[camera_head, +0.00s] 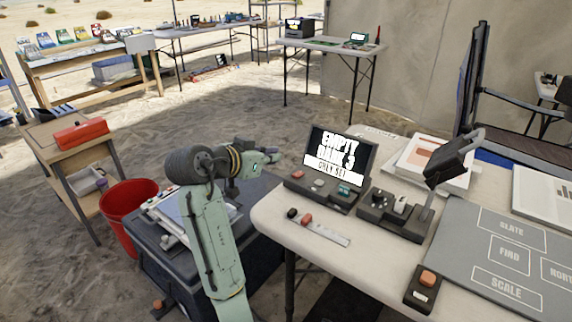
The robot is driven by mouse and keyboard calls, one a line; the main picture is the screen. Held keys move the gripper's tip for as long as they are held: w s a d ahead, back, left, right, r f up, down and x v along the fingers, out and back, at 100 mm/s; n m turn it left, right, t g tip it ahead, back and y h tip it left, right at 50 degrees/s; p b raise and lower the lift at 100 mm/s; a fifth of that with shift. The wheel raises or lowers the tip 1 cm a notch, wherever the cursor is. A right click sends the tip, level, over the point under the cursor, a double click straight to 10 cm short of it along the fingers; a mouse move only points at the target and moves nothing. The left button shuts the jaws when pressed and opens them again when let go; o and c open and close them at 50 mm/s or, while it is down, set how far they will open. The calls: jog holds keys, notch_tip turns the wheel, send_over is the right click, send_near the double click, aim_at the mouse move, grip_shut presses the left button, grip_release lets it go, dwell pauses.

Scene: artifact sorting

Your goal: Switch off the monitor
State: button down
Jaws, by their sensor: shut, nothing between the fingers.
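The monitor (368,155) stands upright on the near end of the white table, its dark screen lit with large white lettering. In front of it is a dark control base (318,191) with a reddish button (297,175) at its left and a teal button (344,188) nearer the right. My gripper (272,157) is shut and empty, at the end of my pale green arm. In the picture it is just left of the monitor, above and left of the control base, apart from both. Its fingertips are small in this view.
On the white table (268,215), a small strip with black and red knobs (318,228) lies in front. A dark switch box (390,215), a grey labelled mat (465,235) and an orange-button box (423,287) are to the right. A red bucket (128,205) stands left.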

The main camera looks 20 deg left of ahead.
jog(key=p, duration=0.2)
send_over(298, 175)
jog(key=s+a, duration=0.1)
jog(key=s, duration=0.1)
notch_tip(298, 175, down, 4)
jog(key=shift+w+a+r, duration=0.1)
jog(key=shift+w+r, duration=0.05)
jog(key=shift+r, duration=0.05)
jog(key=f+p, duration=0.1)
jog(key=f, duration=0.2)
jog(key=shift+s+a+f, duration=0.1)
jog(key=shift+s+f, duration=0.1)
jog(key=shift+f, duration=0.45)
